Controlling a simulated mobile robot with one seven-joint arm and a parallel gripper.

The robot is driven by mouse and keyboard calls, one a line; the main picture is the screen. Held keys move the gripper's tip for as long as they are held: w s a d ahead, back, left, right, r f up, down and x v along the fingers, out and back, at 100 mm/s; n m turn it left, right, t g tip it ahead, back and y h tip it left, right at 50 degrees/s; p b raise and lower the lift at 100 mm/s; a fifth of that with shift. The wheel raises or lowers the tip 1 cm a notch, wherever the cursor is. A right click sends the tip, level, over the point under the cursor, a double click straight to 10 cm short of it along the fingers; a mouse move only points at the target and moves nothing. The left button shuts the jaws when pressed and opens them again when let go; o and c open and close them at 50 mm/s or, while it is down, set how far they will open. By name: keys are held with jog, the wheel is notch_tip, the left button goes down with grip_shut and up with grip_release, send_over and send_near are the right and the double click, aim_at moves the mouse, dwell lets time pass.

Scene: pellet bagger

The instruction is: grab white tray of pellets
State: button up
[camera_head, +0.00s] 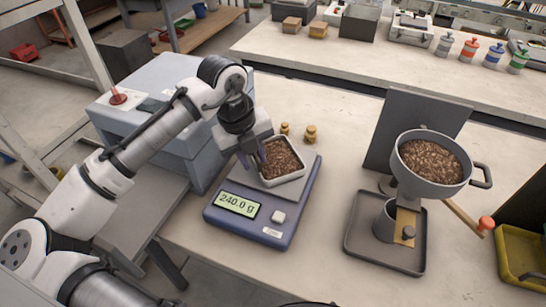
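A small white tray (301,178) filled with brown pellets sits on the grey plate of a blue weighing scale (247,225). The scale's display reads 240.0 g. My gripper (252,162) points down at the tray's upper left wall, with its dark fingertips at the rim. One finger appears outside the wall and the other on the pellet side. The fingertips are small and partly hidden against the tray, so I cannot tell whether they pinch the wall.
Two small brass weights (310,134) stand behind the scale. To the right, a hopper (430,163) of pellets with a crank handle stands over a dark tray (414,262). A yellow bin (521,262) is at the far right. Table between scale and hopper is clear.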

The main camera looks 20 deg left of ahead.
jog(key=shift+f, duration=0.35)
jog(key=shift+c, duration=0.5)
grip_shut()
